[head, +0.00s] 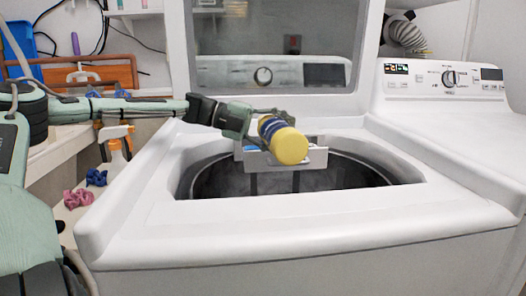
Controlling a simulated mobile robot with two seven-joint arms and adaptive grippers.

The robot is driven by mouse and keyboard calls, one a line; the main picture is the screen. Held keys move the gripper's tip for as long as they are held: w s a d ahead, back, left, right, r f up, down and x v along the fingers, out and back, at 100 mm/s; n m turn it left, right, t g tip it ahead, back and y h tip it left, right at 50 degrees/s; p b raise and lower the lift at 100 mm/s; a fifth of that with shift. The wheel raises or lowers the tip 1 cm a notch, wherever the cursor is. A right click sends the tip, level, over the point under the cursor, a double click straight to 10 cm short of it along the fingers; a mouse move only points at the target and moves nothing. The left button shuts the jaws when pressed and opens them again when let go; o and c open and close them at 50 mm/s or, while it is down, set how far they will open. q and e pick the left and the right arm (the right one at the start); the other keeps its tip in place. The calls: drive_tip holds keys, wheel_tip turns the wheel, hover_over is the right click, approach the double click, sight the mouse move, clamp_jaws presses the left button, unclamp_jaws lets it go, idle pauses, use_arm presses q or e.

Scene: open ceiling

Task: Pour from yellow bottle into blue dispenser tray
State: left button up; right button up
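My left gripper (253,125) comes in from the left, shut on the yellow bottle (290,144) around its dark blue banded part. The bottle lies tilted, with its round yellow end towards me; I cannot see its opening or any liquid. The bottle is in front of the blue dispenser tray (316,153) in the view and hides its middle. The tray is a small drawer with a pale front at the rim of the washer opening, with blue showing inside. I cannot tell whether bottle and tray touch. My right gripper is not in view.
The white top-loading washer (330,215) has its lid (275,40) raised behind the dark drum opening. A second white machine (450,100) stands at the right. At the left, an orange-topped spray bottle (117,150) and crumpled pink (78,198) and blue cloths (96,177) sit beside the washer.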

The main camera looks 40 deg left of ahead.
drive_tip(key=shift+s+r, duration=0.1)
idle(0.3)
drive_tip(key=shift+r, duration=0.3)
use_arm(q)
drive_tip(key=shift+s+d+r+m+y+p, duration=0.1)
drive_tip(key=shift+d+m+y+p, duration=0.1)
drive_tip(key=shift+m+y+p, duration=0.3)
drive_tip(key=shift+s+d+m+y+p, duration=0.1)
drive_tip(key=shift+d+m+y+p, duration=0.15)
drive_tip(key=shift+m, duration=0.45)
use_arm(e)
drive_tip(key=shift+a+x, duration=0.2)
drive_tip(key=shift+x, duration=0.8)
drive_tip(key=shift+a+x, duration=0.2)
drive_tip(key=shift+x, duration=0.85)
